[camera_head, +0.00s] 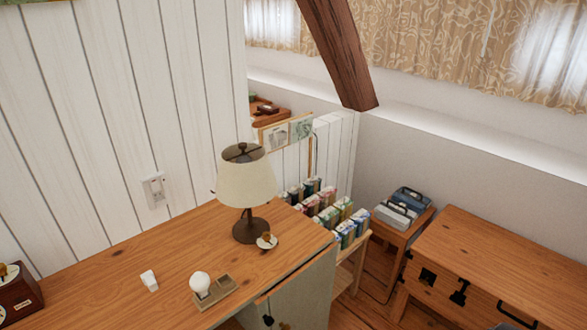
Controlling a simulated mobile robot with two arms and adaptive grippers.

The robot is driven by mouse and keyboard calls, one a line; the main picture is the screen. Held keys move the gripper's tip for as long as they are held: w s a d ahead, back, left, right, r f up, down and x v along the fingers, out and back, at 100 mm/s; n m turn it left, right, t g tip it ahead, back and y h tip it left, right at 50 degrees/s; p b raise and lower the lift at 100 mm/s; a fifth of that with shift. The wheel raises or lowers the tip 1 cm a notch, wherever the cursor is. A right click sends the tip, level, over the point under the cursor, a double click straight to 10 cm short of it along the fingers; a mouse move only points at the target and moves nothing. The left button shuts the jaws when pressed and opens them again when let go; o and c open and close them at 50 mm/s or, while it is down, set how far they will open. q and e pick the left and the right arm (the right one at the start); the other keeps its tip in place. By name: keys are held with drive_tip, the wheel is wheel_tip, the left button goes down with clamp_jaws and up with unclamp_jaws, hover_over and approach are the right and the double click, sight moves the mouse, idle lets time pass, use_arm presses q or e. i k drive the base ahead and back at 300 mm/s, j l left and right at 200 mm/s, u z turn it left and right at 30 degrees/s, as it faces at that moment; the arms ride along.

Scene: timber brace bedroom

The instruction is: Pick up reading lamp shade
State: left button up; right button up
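The reading lamp shade (246,180) is cream and cone-shaped, with a dark top plate. It sits on a dark brown lamp base (250,229), upright near the right end of the wooden desk top (110,262). A small round brown-and-white object (267,241) is at the foot of the lamp, partly in front of it. Neither of my grippers shows in the head view.
A light bulb (200,283) is at a small wooden tray (223,291), with a white block (149,280) to its left. A dark clock-like box (18,293) stands far left. A rack of cartons (327,214) and a wooden chest (500,262) are to the right.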

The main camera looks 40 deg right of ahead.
sight(251, 185)
drive_tip(key=z, duration=0.85)
drive_tip(key=i+l, duration=0.1)
drive_tip(key=l, duration=0.1)
